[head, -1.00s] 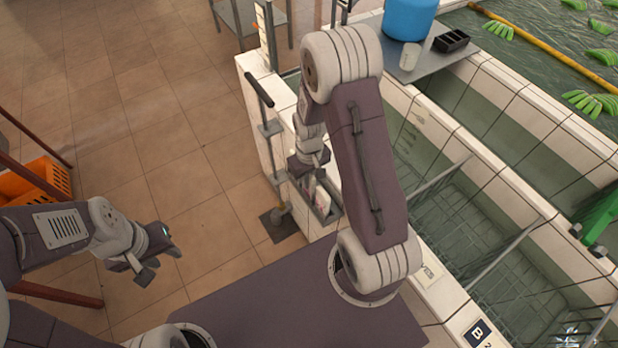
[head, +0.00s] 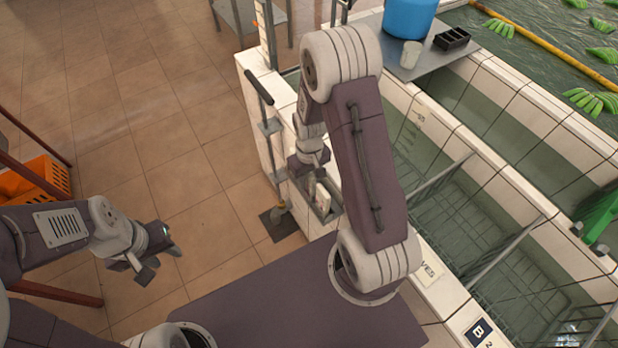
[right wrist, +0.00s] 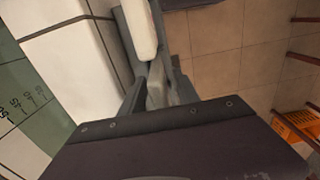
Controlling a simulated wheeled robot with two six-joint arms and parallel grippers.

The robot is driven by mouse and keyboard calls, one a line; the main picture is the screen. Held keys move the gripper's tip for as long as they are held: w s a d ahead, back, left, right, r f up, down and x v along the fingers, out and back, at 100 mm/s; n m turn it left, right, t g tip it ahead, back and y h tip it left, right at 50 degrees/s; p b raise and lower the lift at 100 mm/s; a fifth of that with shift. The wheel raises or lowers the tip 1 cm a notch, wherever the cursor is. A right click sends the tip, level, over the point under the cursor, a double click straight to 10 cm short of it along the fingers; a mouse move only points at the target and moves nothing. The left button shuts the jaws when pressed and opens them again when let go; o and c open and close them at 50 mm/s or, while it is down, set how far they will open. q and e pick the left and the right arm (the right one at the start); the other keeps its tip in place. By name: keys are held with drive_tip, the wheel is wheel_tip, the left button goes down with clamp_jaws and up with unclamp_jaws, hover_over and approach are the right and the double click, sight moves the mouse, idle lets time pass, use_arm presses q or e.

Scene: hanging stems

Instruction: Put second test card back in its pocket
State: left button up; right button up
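A grey open-topped holder (head: 333,213) is fixed to the outer side of the white tiled tank wall. A small whitish piece (head: 322,198) shows in it; I cannot tell whether this is a test card. My right gripper (head: 312,184) points down at the holder, its tips partly hidden. In the right wrist view its fingers (right wrist: 157,95) stand apart with a light grey piece between them; I cannot tell whether they grip it. A white rounded piece (right wrist: 140,32) lies just beyond, along the grey holder. My left gripper (head: 160,262) is open and empty above the floor.
Tiled tanks (head: 440,150) with wire racks fill the right. A grey shelf with a blue tub (head: 409,18), a pale cup (head: 410,55) and a black tray (head: 452,40) stands at the back. An orange crate (head: 36,180) is at left. The floor between is clear.

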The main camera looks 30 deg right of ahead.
wheel_tip(320, 180, up, 9)
drive_tip(key=shift+r, duration=0.1)
idle(0.5)
drive_tip(key=s+a+r+m+t, duration=0.1)
drive_tip(key=s+a+r, duration=0.1)
drive_tip(key=s+a, duration=0.3)
drive_tip(key=s, duration=0.3)
drive_tip(key=shift+s, duration=0.3)
idle(0.6)
